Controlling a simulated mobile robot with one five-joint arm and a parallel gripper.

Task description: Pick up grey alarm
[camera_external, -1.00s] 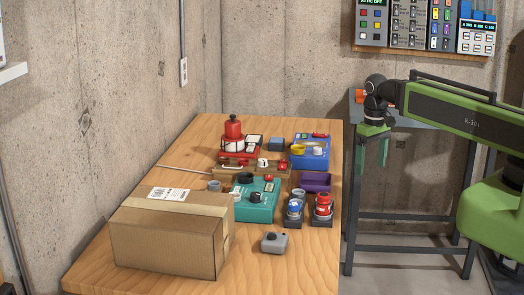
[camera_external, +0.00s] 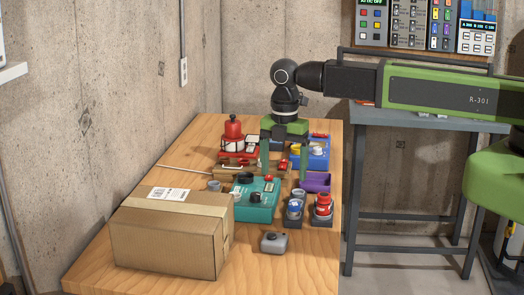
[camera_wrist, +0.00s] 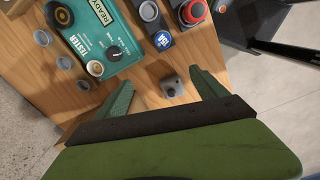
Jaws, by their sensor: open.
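The grey alarm (camera_external: 274,243) is a small grey box with a dark round knob on top. It sits on the front right part of the wooden table (camera_external: 160,275), to the right of the cardboard box. In the wrist view the grey alarm (camera_wrist: 172,87) lies between and beyond my fingers, near the table edge. My gripper (camera_external: 283,172) points down over the rear part of the table, behind the alarm in the external view and apart from it. Its green fingers are spread and empty; they also show in the wrist view (camera_wrist: 160,92).
A large cardboard box (camera_external: 170,240) stands left of the alarm. Behind it are a teal tester (camera_external: 257,212), a blue-topped unit (camera_external: 293,213), a red-topped unit (camera_external: 322,212) and a purple tray (camera_external: 317,181). Bare wood surrounds the alarm's front and right.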

